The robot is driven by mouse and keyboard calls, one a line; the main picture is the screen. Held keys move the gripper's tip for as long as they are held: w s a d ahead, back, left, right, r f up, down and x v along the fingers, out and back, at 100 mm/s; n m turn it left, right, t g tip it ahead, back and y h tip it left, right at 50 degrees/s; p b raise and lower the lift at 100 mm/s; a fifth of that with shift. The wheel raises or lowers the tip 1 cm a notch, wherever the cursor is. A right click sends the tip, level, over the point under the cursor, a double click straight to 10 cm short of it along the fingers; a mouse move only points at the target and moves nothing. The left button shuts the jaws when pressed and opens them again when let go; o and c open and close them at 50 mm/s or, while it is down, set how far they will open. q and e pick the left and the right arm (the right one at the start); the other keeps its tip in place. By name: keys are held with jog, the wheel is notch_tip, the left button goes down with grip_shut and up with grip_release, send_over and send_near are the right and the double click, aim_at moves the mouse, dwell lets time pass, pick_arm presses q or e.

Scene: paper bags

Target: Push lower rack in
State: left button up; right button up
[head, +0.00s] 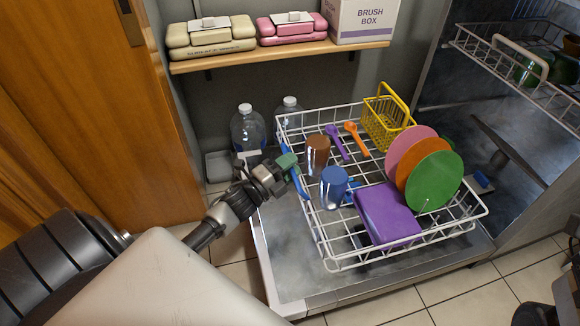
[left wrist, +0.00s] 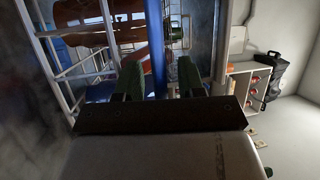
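The lower rack (head: 343,264) is a white wire rack, pulled out over the open dishwasher door (head: 285,262). It holds dishes and has a blue bar (head: 294,172) along its left end. My left gripper (head: 288,163) is at that bar. In the left wrist view the blue bar (left wrist: 156,45) runs between the two green-tipped fingers of my left gripper (left wrist: 160,76). The fingers stand apart, with gaps visible beside the bar. Whether either finger touches it is unclear. My right gripper cannot be made out.
The rack carries orange (head: 422,158), pink and green plates, a purple box (head: 386,215), brown and blue cups, and a yellow basket (head: 383,125). The upper rack (head: 480,52) is at right. Bottles (head: 247,128) stand behind. A shelf (head: 280,54) is above.

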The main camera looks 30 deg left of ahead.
pick_arm(q)
jog(key=shift+c, duration=0.2)
grip_shut()
